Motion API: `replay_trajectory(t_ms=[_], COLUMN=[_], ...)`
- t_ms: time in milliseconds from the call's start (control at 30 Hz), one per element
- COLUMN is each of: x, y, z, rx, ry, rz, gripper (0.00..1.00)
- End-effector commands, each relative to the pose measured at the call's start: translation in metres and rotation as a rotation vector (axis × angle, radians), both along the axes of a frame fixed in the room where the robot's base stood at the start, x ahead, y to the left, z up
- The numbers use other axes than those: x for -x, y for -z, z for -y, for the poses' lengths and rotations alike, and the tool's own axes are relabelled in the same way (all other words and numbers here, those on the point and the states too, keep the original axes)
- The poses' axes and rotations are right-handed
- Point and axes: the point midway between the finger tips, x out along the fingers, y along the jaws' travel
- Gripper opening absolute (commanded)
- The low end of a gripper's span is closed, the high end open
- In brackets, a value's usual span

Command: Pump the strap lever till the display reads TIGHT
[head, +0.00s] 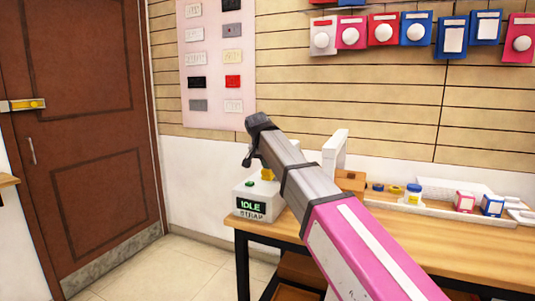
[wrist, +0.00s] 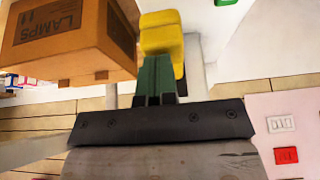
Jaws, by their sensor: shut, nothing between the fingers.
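The white strap unit (head: 256,207) stands on the left end of the wooden bench. Its display (head: 250,206) reads IDLE in green, with STRAP lettered below. A yellow part, apparently the lever's grip (head: 267,174), shows at the top of the unit, partly behind my arm. In the wrist view this yellow grip (wrist: 160,30) is just beyond the fingertips of my gripper (wrist: 155,63). The dark green fingers are together and empty, overlapping the grip's near end in the picture. I cannot tell whether they touch it. In the head view my arm hides the fingers.
A cardboard box marked LAMPS (wrist: 65,42) is close beside my fingers in the wrist view. The wooden bench (head: 455,257) holds a white tray (head: 440,213) with small jars and boxes. A pink wall panel (head: 217,75) hangs behind. Open floor (head: 175,270) lies left of the bench.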

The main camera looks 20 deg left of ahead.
Motion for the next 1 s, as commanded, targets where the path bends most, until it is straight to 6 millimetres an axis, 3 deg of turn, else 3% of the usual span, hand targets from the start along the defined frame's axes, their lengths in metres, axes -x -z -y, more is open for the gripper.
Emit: replay_trajectory(t_ms=[200,400,800,1000], x=[0.001,-0.002,0.000,-0.003], y=[0.038,0.057,0.064,0.053], z=[0.001,0.000,0.001,0.005], rx=[0.009,0.008,0.010,0.008], ry=[-0.002,-0.002,0.000,0.000], rz=[0.087,0.088,0.075,0.079], gripper=[0.00,0.00,0.00,0.00])
